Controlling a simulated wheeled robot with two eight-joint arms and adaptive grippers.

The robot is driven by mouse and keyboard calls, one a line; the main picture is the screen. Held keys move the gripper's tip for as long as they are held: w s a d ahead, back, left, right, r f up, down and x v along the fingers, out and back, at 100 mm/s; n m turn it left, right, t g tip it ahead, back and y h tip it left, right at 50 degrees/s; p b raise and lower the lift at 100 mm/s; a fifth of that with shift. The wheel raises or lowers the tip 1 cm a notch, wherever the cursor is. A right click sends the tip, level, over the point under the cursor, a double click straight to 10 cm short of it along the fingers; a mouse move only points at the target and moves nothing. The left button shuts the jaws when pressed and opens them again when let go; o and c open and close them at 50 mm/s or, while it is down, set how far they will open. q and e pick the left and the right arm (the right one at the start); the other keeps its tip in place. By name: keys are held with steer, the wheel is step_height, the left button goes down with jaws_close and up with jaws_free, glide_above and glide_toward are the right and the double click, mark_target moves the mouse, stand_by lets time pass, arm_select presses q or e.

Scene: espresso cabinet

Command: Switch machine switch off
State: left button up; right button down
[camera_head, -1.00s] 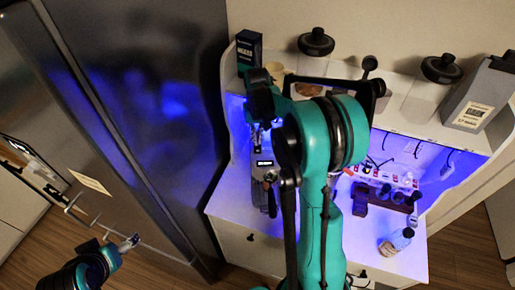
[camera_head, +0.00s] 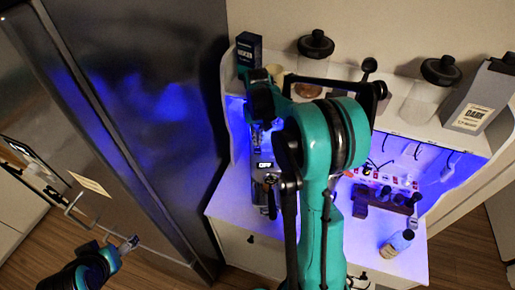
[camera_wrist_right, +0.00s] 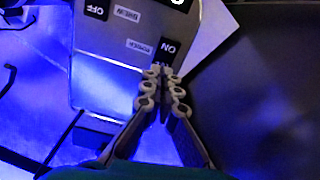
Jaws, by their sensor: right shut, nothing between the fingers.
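The espresso machine (camera_head: 262,190) stands on the white cabinet, mostly behind my right arm. Its small display (camera_head: 264,165) reads OFF. In the right wrist view its metal panel (camera_wrist_right: 105,55) appears upside down, with POWER (camera_wrist_right: 139,50) beside a black ON label (camera_wrist_right: 169,48), and BREW (camera_wrist_right: 127,15) beside a black OFF label (camera_wrist_right: 97,10). My right gripper (camera_wrist_right: 161,72) is shut and empty, its tips at the panel edge by the ON label. They partly cover a second dark label; contact cannot be told. My left gripper (camera_head: 130,243) is low at the left, away from the machine.
A shelf above holds a dark box (camera_head: 249,50), lidded jars (camera_head: 316,62) and a grey bag (camera_head: 480,98). A bottle (camera_head: 396,243) and a dark holder (camera_head: 385,198) stand on the counter at right. A large dark fridge (camera_head: 140,90) bounds the left side.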

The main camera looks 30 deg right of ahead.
steer(key=shift+r+p, duration=1.4)
steer(key=shift+r, duration=1.35)
steer(key=s+a+r+n+t, duration=0.2)
steer(key=s+a+t, duration=0.2)
steer(key=s+a, duration=0.5)
steer(key=s+a+r+n+t, duration=0.2)
steer(key=s+a+t, duration=0.1)
steer(key=s+a, duration=0.55)
step_height(320, 180, down, 34)
steer(key=s+d+b, duration=0.1)
steer(key=d+b, duration=0.1)
steer(key=b, duration=3.3)
steer(key=shift+s, duration=0.25)
steer(key=shift+r, duration=0.1)
